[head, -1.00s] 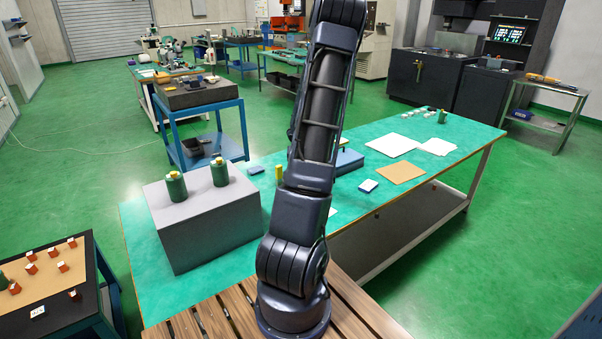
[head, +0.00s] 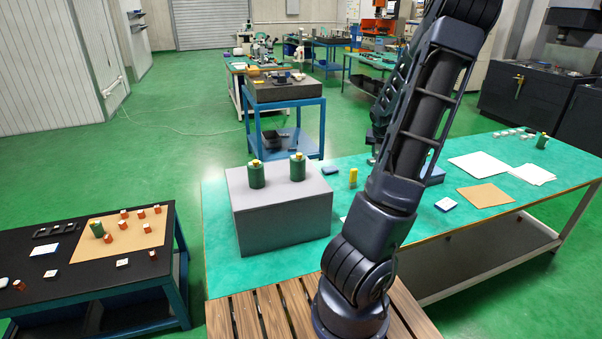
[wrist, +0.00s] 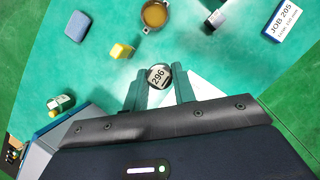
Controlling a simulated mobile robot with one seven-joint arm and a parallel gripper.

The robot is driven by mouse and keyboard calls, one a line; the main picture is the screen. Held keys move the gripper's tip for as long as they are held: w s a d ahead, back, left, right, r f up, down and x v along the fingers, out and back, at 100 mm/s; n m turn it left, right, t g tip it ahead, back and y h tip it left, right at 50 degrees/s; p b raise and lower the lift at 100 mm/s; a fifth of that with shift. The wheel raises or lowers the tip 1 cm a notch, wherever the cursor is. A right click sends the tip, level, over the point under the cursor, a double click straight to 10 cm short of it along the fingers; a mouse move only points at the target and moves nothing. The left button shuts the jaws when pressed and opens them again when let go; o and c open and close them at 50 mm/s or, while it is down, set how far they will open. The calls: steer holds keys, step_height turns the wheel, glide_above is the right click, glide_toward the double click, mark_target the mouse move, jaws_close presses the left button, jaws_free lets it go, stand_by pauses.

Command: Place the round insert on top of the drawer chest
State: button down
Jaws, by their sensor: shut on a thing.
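In the wrist view my gripper (wrist: 160,90) is shut on the round insert (wrist: 159,76), a small disc with a pale face marked "296", held between the fingertips above the green tabletop. In the head view my arm mostly hides the gripper, and I cannot make out the insert. A plain grey box (head: 285,222) stands on the green table, left of my arm. It seems to be the drawer chest, though no drawer fronts show. Two green bottles with yellow caps (head: 256,175) (head: 297,168) stand on its top. My gripper is apart from it.
The green table (head: 470,210) also holds a yellow block (head: 353,177), a blue block (head: 331,170) and paper sheets (head: 480,163). A cup of amber liquid (wrist: 155,14) shows in the wrist view. A black table (head: 50,275) with small parts stands at the left. The chest top's front is clear.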

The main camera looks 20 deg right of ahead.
steer(key=w+a+r, duration=0.5)
steer(key=a, duration=0.3)
step_height(320, 180, up, 16)
steer(key=n+y, duration=0.1)
steer(key=n, duration=0.2)
glide_above(284, 162)
steer(key=s, duration=0.1)
steer(key=shift+t, duration=0.4)
steer(key=f, duration=2)
steer(key=shift+s+a, duration=0.1)
steer(key=shift+a, duration=0.25)
steer(key=shift+f, duration=0.1)
steer(key=c, duration=1.1)
jaws_free()
steer(key=shift+f, duration=0.1)
steer(key=shift+c, duration=0.2)
